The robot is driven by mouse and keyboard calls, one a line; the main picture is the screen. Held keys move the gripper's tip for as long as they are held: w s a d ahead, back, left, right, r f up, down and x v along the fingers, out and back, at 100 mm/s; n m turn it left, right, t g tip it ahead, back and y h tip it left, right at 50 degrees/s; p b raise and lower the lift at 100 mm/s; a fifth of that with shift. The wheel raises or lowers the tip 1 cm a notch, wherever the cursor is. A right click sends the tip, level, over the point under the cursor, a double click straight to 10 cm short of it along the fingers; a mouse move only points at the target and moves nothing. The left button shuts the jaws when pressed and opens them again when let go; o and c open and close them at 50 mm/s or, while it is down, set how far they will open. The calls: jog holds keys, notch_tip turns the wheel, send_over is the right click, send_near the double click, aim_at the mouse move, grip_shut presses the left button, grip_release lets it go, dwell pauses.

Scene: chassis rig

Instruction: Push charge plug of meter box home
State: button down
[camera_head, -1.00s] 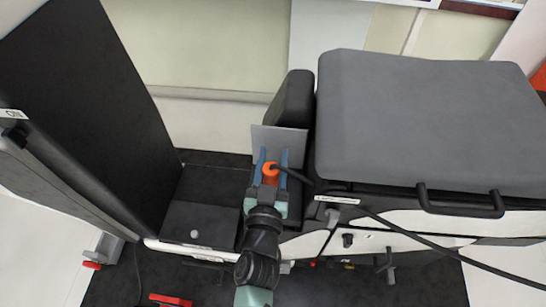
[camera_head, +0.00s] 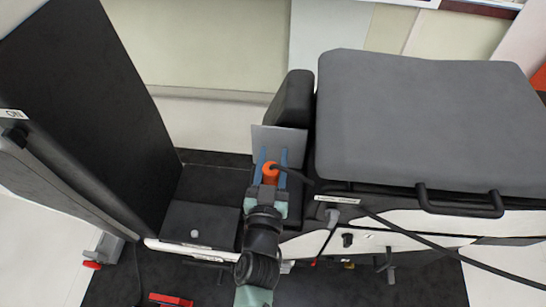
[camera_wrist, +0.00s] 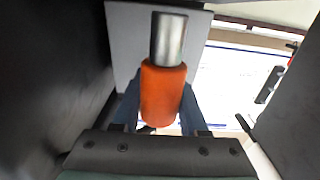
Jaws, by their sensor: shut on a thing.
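The charge plug (camera_wrist: 163,95) has an orange body and a bare metal tip. It also shows in the head view (camera_head: 270,173), with a black cable leaving it to the right. My gripper (camera_head: 272,166) is shut on the plug, with a blue finger on each side. In the wrist view the fingers (camera_wrist: 162,108) are partly hidden behind the orange body. The metal tip points toward the top of the wrist view and overlaps a flat grey plate (camera_wrist: 125,45). The plate also shows in the head view (camera_head: 265,136). I cannot tell which part is the meter box or its socket.
A large grey-topped unit (camera_head: 430,120) with a black handle (camera_head: 460,211) stands close on the right. A tall black panel (camera_head: 75,95) and a low black box (camera_head: 198,225) are on the left. The cable (camera_head: 440,247) runs across the unit's front to the lower right.

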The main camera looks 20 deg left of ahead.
jog(key=shift+f+b, duration=2.05)
jog(key=shift+f, duration=0.05)
jog(key=shift+c, duration=1.8)
grip_release()
jog(key=shift+r, duration=0.1)
jog(key=v, duration=1.3)
jog(key=shift+b, duration=0.3)
